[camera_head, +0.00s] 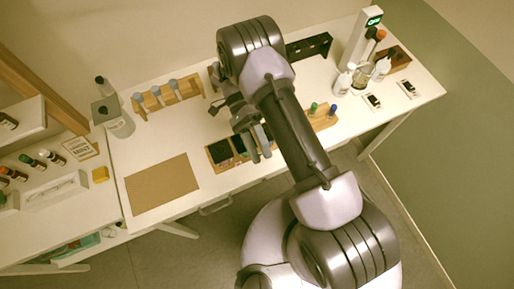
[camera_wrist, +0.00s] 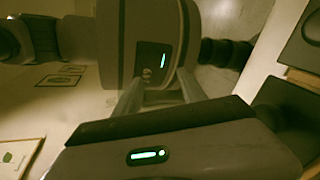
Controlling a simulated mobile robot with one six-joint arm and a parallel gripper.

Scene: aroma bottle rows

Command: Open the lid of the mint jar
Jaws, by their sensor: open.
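My gripper (camera_head: 260,154) is open, fingers pointing down, over the wooden tray of dark square-topped jars (camera_head: 219,152) near the table's front edge. Nothing shows between its fingers. My arm and gripper hide part of this tray. I cannot tell which jar is the mint jar; no jar label is readable. A small sign (camera_head: 80,148) on the left shelf seems to read MINT. The wrist view is mostly filled by parts of my own arm, and no jar can be made out there.
A brown mat (camera_head: 162,187) lies at the front left of the white table. Behind it stand a wooden rack (camera_head: 167,95) with grey-topped pieces and a clear container (camera_head: 119,122). White bottles (camera_head: 343,83) and a scale post (camera_head: 358,42) stand at the right.

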